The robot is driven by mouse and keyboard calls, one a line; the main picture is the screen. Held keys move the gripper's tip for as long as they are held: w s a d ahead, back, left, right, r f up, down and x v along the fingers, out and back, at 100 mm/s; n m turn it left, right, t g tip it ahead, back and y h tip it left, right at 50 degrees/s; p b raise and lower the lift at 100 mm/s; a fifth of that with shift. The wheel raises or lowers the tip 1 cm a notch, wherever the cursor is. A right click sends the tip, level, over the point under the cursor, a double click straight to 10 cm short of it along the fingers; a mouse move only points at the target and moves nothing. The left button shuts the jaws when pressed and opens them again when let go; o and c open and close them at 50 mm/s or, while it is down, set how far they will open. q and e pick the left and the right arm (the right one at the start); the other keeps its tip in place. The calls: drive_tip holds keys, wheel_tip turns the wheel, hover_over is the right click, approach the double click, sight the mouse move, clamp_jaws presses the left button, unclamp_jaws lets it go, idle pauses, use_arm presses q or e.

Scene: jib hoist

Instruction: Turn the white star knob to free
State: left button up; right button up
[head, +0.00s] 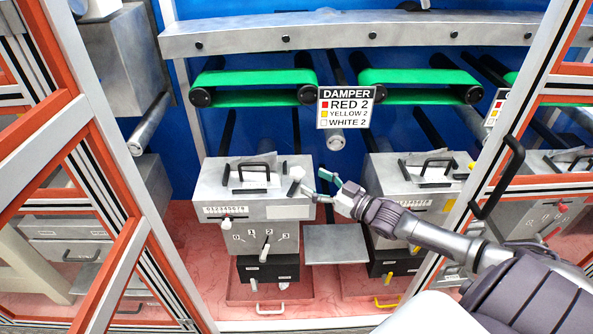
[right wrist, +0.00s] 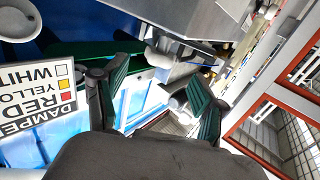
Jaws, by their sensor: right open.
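A small white knob (head: 296,174), which looks like the star knob, sits at the top right of the left grey box (head: 235,186). Its lobes and setting are too small to read. My right gripper (head: 314,184) is open and empty just right of the knob, its fingers pointing left toward it; I cannot tell if they touch it. In the right wrist view my right gripper (right wrist: 158,80) has its green-padded fingers apart, with a pale rounded part (right wrist: 160,57) beyond them that may be the knob. My left gripper is not in view.
A damper sign (head: 345,107) reads red 2, yellow 2, white 2. A numbered dial with a white lever (head: 265,251) is on the box front. A similar box (head: 400,190) stands right. Orange-framed doors (head: 90,150) flank the opening, the right one with a black handle (head: 500,178).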

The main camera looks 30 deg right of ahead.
sight(297, 171)
drive_tip(key=p+x, duration=0.1)
drive_tip(key=x, duration=0.5)
drive_tip(key=shift+w+a, duration=0.1)
drive_tip(key=shift+w, duration=0.25)
drive_tip(key=c, duration=1.2)
drive_tip(key=shift+o, duration=0.2)
drive_tip(key=n+g+y+b, duration=0.1)
drive_tip(key=y+b, duration=0.1)
drive_tip(key=b, duration=0.1)
drive_tip(key=n+g+y+b, duration=0.1)
drive_tip(key=n+y+b, duration=0.1)
drive_tip(key=b, duration=0.2)
drive_tip(key=shift+w+f+y, duration=0.1)
drive_tip(key=shift+f+y, duration=0.1)
drive_tip(key=shift+y, duration=0.1)
drive_tip(key=shift+r+n+g+y+b, duration=0.25)
drive_tip(key=shift+n+g+y+b, duration=0.55)
drive_tip(key=shift+b, duration=0.15)
drive_tip(key=o, duration=1.2)
drive_tip(key=shift+c, duration=0.2)
